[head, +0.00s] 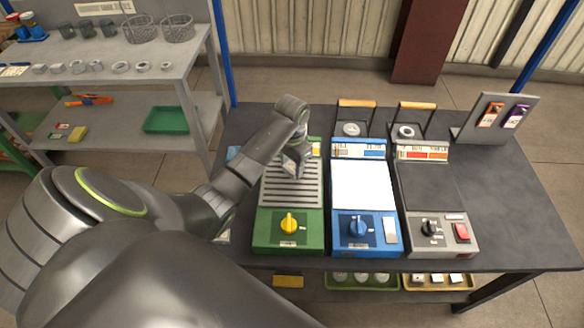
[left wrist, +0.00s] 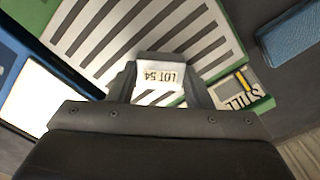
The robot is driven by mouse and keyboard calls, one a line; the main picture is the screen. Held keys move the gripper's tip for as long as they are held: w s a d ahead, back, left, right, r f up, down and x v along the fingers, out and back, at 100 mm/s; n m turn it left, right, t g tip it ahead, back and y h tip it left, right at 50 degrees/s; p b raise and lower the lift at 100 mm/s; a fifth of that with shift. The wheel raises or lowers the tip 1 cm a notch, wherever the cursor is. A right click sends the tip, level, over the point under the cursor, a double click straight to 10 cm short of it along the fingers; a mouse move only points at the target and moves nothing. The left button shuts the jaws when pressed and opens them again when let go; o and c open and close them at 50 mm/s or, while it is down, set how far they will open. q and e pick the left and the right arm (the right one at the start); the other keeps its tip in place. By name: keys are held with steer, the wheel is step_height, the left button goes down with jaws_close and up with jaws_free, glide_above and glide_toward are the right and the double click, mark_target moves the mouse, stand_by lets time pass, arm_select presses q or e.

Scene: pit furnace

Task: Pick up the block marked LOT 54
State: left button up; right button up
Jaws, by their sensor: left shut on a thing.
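The block marked LOT 54 (left wrist: 160,78) shows in the left wrist view as a pale block with dark lettering, upside down in the picture. It sits between the fingers of my left gripper (left wrist: 158,95), which is shut on it. In the head view, my left gripper (head: 295,165) is low over the slatted top of the green device (head: 262,232), near its back end. The block is mostly hidden there by the gripper. I cannot tell whether the block touches the slats. My right gripper is not in view.
A blue device (head: 345,222) with a white top and a grey device (head: 425,195) stand to the right of the green one. Behind them are two wooden-handled items (head: 357,104). A sign stand (head: 485,130) is at the back right. The table's right end (head: 520,220) is clear.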

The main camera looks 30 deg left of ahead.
mark_target(292, 167)
arm_select(q)
step_height(292, 167, up, 5)
steer(key=shift+w+r, duration=0.1)
steer(key=shift+r, duration=0.1)
steer(key=shift+r+p, duration=1.85)
steer(key=shift+r, duration=0.5)
